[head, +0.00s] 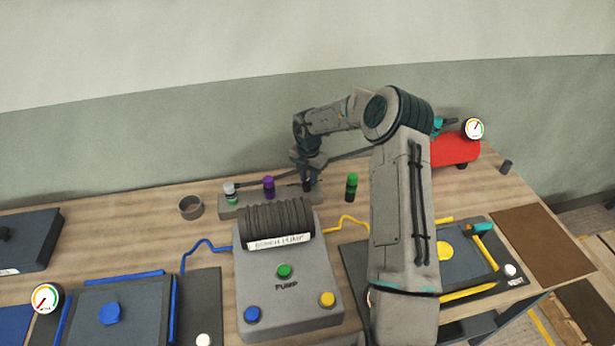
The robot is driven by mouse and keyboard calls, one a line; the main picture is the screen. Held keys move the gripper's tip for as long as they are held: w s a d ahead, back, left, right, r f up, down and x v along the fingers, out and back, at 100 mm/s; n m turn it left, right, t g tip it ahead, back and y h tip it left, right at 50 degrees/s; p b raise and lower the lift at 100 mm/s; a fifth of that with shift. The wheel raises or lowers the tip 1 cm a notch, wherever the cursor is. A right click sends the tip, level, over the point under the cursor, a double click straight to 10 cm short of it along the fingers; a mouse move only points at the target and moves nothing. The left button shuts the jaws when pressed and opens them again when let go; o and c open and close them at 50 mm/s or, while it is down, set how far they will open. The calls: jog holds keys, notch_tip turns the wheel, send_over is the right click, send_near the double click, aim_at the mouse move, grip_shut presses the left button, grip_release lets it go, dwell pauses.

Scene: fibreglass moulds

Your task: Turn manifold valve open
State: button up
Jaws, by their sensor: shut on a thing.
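The manifold (228,212) is a low grey block on the bench behind the pump, partly hidden by the pump's ribbed top. A grey-topped valve or fitting (230,190) and a purple-capped one (268,187) stand on its left and middle. My gripper (308,184) points down at the manifold's right end and is shut on a small dark valve there. The jaws hide most of that valve, so its handle angle cannot be told. A green-capped dark bottle-like piece (351,187) stands upright just right of my gripper, apart from it.
The grey pump box (284,304) has green, blue and yellow buttons. Blue (205,245) and yellow (348,221) hoses lead to mould trays on either side. A red tank (455,150) with a gauge (473,128) stands back right. A grey ring (190,207) lies left of the manifold.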

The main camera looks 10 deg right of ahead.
aim_at(308, 179)
jog(key=shift+r, duration=0.1)
jog(key=o, duration=0.8)
notch_tip(308, 179, up, 14)
jog(key=b, duration=0.3)
